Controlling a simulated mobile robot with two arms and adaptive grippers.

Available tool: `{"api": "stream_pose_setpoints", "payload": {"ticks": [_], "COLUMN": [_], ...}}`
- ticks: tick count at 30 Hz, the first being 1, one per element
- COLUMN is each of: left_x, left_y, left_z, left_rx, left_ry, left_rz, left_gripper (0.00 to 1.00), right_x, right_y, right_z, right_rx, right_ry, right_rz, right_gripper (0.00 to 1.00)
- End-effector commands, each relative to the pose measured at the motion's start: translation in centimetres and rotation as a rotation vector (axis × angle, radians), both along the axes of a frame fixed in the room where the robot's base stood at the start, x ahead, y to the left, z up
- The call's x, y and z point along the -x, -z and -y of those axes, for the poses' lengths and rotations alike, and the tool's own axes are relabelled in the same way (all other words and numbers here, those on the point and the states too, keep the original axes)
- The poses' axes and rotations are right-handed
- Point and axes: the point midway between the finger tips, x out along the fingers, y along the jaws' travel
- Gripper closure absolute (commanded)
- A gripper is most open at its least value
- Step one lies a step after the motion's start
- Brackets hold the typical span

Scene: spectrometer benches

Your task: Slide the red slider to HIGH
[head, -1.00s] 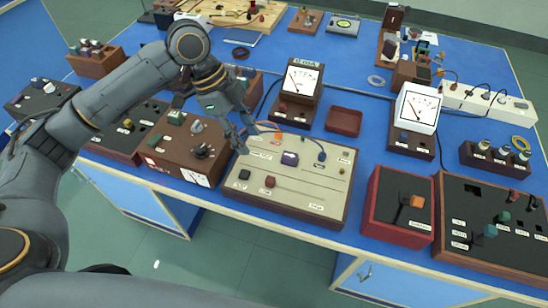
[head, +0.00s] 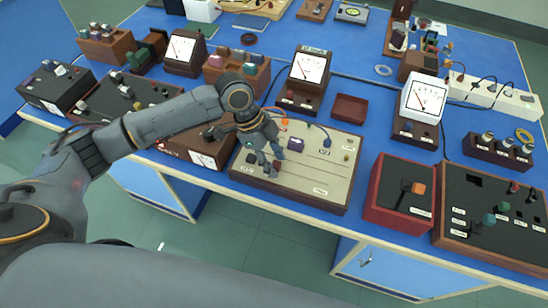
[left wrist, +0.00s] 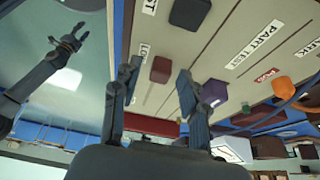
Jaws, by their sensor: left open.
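The red slider (left wrist: 160,70) is a small dark red block on the beige panel (head: 318,190). In the left wrist view it stands beside a white label that seems to begin "LO" (left wrist: 144,50). My left gripper (left wrist: 158,80) is open, its two fingers spread to either side of the slider in that view; I cannot tell whether they touch it. In the head view my left gripper (head: 268,168) is low over the panel's left part and largely covers the slider. My right gripper (left wrist: 68,37) shows in the left wrist view, apart from the panel, fingers spread.
A black block (left wrist: 190,13), a purple block (left wrist: 213,92) and an orange block (left wrist: 283,87) are near on the same panel. A red tray (head: 350,107) lies behind it. A red-sided box (head: 398,200) stands to the right, with a narrow gap.

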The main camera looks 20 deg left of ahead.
Motion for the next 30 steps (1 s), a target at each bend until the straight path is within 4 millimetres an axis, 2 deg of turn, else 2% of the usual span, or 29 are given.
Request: {"api": "stream_pose_setpoints", "payload": {"ticks": [5, 12, 20, 23, 30], "left_x": [0.0, 0.0, 0.0, 0.1, 0.4], "left_y": [0.0, 0.0, -0.1, -0.3, -0.5], "left_z": [0.0, 0.0, 0.2, 1.7, 8.4], "left_rx": [0.000, 0.000, 0.001, 0.004, 0.008], "left_ry": [0.000, 0.000, 0.000, 0.002, 0.005], "left_rz": [0.000, 0.000, -0.001, -0.003, -0.004], "left_gripper": [0.57, 1.00, 1.00, 1.00, 1.00], "right_x": [1.4, 1.4, 0.9, 0.7, 0.7], "right_y": [0.1, 0.1, -0.1, -0.8, -3.0], "right_z": [0.2, 0.2, 0.2, 0.2, 0.0], "right_rx": [0.004, 0.004, 0.003, 0.003, 0.001], "right_ry": [0.000, 0.000, 0.001, 0.001, 0.002], "right_rz": [-0.021, -0.022, -0.013, -0.011, -0.010], "right_gripper": [0.60, 0.60, 0.60, 0.60, 0.60]}}
